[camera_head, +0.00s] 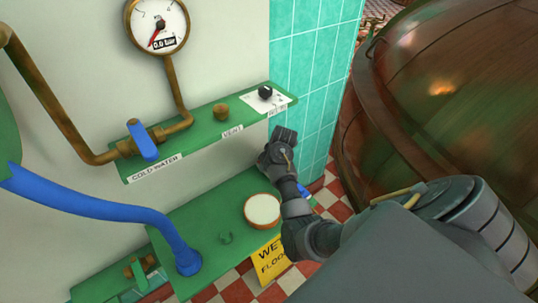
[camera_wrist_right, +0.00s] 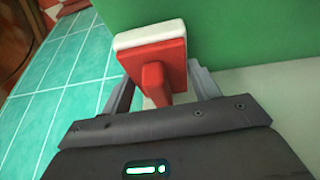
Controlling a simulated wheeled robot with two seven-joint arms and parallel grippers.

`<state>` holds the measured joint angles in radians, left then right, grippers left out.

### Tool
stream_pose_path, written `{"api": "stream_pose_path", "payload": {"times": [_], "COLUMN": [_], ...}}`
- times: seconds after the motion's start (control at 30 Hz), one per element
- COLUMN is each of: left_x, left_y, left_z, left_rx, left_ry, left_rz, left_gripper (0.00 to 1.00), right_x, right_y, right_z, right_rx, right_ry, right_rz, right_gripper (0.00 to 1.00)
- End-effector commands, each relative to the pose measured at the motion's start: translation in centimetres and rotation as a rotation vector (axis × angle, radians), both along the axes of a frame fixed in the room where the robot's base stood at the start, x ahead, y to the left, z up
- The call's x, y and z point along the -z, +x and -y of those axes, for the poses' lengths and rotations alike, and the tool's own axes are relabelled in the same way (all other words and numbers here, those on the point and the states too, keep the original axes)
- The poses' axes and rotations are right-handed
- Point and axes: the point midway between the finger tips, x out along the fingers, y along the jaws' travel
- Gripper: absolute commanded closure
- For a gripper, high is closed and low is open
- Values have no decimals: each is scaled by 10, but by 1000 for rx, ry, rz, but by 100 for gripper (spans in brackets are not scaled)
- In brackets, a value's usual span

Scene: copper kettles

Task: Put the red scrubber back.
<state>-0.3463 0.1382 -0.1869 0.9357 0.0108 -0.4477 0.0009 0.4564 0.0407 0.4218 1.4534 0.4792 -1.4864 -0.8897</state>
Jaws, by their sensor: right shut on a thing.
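The red scrubber (camera_wrist_right: 160,65) shows in the right wrist view, a red block with a white pad on its far side and a red handle towards me. My right gripper (camera_wrist_right: 163,88) is shut on its handle. In the head view my right gripper (camera_head: 284,138) is beside the teal tiled column, below the right end of the upper green shelf (camera_head: 205,122) and above the lower green shelf (camera_head: 208,210). I cannot make out the scrubber in the head view. My left gripper is not in view.
A round cream-topped thing (camera_head: 262,209) and a blue hose (camera_head: 110,208) are on the lower shelf. The upper shelf bears a blue valve lever (camera_head: 142,140) and a black knob (camera_head: 265,92). A copper kettle (camera_head: 450,90) stands right.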

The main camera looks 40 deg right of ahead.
Motion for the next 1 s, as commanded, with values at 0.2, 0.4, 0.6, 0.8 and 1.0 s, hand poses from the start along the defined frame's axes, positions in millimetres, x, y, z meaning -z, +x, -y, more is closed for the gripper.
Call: {"api": "stream_pose_path", "payload": {"times": [0.2,0.4,0.6,0.8,1.0], "left_x": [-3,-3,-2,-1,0], "left_y": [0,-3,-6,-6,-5], "left_z": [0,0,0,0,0], "left_rx": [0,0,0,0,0], "left_ry": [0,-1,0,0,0], "left_rz": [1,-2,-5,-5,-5], "left_gripper": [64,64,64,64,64], "right_x": [2,2,4,8,10], "right_y": [-2,-2,-2,-2,-2], "right_z": [0,0,0,0,0], "right_rx": [0,1,1,1,1], "right_ry": [15,14,14,15,14], "right_rz": [3,3,3,3,3], "right_gripper": [75,75,75,75,30]}}
